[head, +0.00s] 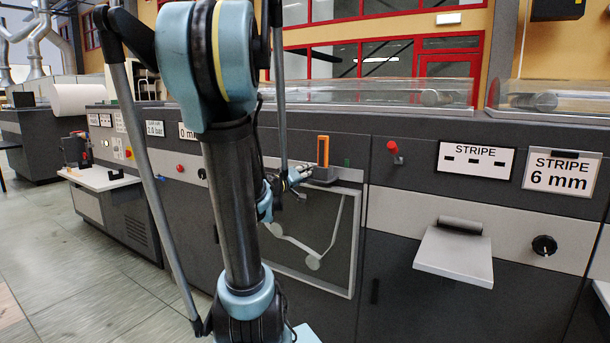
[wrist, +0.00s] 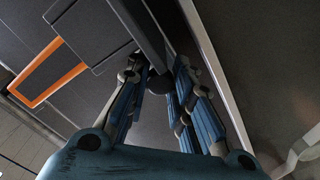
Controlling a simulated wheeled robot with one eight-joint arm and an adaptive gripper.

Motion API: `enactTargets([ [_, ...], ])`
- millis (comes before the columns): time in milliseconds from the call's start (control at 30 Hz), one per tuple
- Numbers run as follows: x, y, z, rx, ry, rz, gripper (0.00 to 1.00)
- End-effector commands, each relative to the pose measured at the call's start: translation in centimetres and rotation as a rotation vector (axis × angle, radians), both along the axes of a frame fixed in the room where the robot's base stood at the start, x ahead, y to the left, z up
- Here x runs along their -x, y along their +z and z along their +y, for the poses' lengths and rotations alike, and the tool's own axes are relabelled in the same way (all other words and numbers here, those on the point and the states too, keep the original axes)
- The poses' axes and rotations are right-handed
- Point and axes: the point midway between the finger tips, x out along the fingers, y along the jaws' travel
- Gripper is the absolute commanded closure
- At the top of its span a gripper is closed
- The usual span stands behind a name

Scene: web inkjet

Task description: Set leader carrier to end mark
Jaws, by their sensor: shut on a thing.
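The leader carrier (head: 325,174) is a grey block with an upright orange frame, sitting on the rail along the top of the machine's front panel. In the wrist view its dark body (wrist: 92,30) and orange frame show at upper left. My gripper (head: 297,178) is at the carrier's left side in the head view. In the wrist view my gripper (wrist: 160,85) has its fingers closed around a dark round knob (wrist: 158,84) by the carrier's body. The knob is hidden in the head view.
Below the rail is a framed window (head: 330,245) with a pale web path and roller. To the right are a red knob (head: 392,147), a grey shelf (head: 455,255) and a black dial (head: 544,245). Open floor (head: 95,280) lies at left.

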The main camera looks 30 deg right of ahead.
Motion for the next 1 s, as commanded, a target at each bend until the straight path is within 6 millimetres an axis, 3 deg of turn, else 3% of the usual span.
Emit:
enactTargets([
  [567,0.59,-0.25,0.53,-0.004,0.014,-0.002,1.0],
  [600,0.59,-0.25,0.53,-0.004,0.014,-0.002,0.77],
  [633,0.59,-0.25,0.53,-0.004,0.014,-0.002,0.7],
  [1000,0.53,-0.08,0.67,-0.001,0.015,-0.001,0.69],
])
